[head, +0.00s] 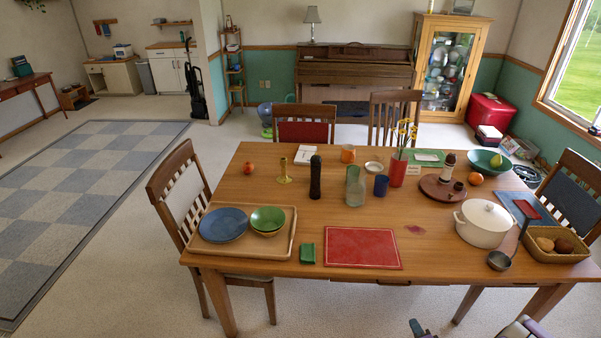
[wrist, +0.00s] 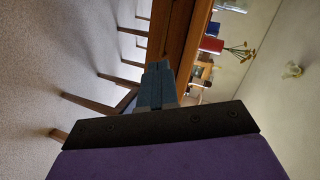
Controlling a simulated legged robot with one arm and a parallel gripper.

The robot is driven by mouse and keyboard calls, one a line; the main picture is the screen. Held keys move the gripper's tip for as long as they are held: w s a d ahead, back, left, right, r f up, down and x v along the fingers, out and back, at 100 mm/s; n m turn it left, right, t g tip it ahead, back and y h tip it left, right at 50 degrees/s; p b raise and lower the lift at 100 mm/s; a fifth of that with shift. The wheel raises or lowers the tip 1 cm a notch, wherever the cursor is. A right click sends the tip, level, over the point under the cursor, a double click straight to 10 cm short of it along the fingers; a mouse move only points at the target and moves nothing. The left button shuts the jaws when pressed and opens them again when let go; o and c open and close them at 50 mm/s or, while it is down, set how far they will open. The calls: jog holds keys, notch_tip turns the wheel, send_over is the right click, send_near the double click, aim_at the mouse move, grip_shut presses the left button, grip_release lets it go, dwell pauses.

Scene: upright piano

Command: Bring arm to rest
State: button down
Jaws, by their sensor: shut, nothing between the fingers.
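My gripper (wrist: 158,82) shows in the wrist view with its two dark blue-grey fingers together and nothing between them. It points toward the side of the wooden table, which appears turned sideways in that view. In the head view, small parts of my arm (head: 525,328) show at the bottom edge, in front of the table's near edge. The gripper's fingertips are not clearly seen there. The wooden table (head: 350,215) carries dishes and other objects. I cannot tell the exact gap between my gripper and the table edge.
A red mat (head: 348,248) lies near the table's front edge, with a white pot (head: 483,224), a ladle (head: 499,261) and a basket (head: 553,256) to its right. A chair (head: 180,195) stands at the table's left. Open floor lies at the left, around a checkered rug (head: 90,190).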

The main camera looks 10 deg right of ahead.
jog(key=w+a+r+n+g, duration=0.3)
jog(key=r+n+g, duration=0.1)
jog(key=r, duration=0.5)
jog(key=w+a+r+n+g, duration=0.2)
jog(key=w+r+n+g, duration=0.2)
jog(key=r, duration=0.5)
jog(key=s+a+r+n+g, duration=0.35)
jog(key=s+a+r, duration=0.65)
jog(key=r, duration=0.4)
jog(key=s+a+r+n+g, duration=0.1)
jog(key=s+a+r, duration=0.2)
jog(key=s+a, duration=0.2)
jog(key=s+a+r+n+g, duration=0.1)
jog(key=s+a+r, duration=0.3)
jog(key=s, duration=0.8)
jog(key=s+a+r+n+g+y, duration=0.1)
jog(key=s+a+r+n+g, duration=0.1)
jog(key=s+a, duration=0.6)
notch_tip(320, 180, up, 2)
jog(key=shift+s+a+g, duration=0.25)
jog(key=shift+g, duration=0.3)
